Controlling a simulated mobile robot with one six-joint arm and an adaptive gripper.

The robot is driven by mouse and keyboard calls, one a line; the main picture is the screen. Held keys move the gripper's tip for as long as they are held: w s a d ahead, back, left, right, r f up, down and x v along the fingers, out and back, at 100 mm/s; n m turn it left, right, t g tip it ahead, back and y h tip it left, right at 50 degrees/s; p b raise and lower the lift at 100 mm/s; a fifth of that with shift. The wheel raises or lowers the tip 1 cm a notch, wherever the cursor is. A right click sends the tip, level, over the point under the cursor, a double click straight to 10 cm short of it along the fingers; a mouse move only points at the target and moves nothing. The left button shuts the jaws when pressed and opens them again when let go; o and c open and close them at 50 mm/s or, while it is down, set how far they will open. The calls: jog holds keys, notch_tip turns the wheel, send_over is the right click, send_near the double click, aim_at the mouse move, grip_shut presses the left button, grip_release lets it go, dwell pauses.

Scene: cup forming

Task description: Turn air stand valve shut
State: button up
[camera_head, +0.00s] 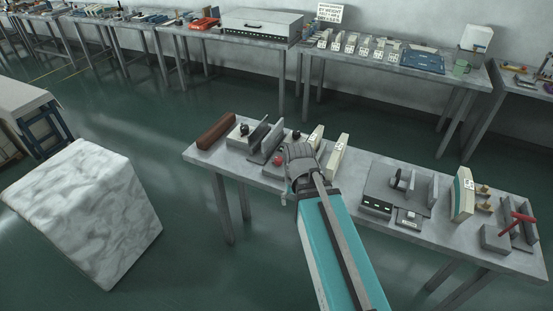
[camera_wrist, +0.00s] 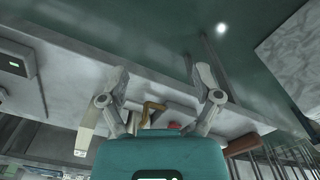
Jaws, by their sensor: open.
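A yellow-brown bent lever (camera_wrist: 152,108), likely the air stand valve's handle, shows in the wrist view between my gripper's fingers. I cannot tell whether it touches them or how far it is turned. My gripper (camera_wrist: 162,76) is open, with its two fingers spread wide and nothing held. In the head view my gripper (camera_head: 300,150) is over the middle of the near table and hides what lies behind it, including the lever. A red knob (camera_wrist: 174,126) shows beside the lever in the wrist view; a red ball (camera_head: 278,160) stands left of my gripper in the head view.
The near table (camera_head: 262,178) holds a brown roll (camera_head: 216,131) at left, upright pale cards (camera_head: 338,158) just right of my gripper, and a dark unit (camera_head: 376,207) with green lights. A red T-handle (camera_head: 518,218) stands at the right. A marbled block (camera_head: 85,215) is on the floor.

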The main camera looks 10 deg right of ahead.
aim_at(279, 158)
jog(key=w+r+m+p, duration=0.3)
jog(key=w+m, duration=0.4)
jog(key=w, duration=0.6)
jog(key=w+r+m+p, duration=0.3)
jog(key=w+m, duration=0.5)
jog(key=w, duration=0.6)
jog(key=shift+w+d+r, duration=0.15)
jog(key=shift+w+r, duration=0.1)
jog(key=shift+f, duration=0.15)
notch_tip(279, 158, down, 14)
jog(key=b, duration=1.3)
jog(key=shift+r+b, duration=0.25)
jog(key=shift+b, duration=0.05)
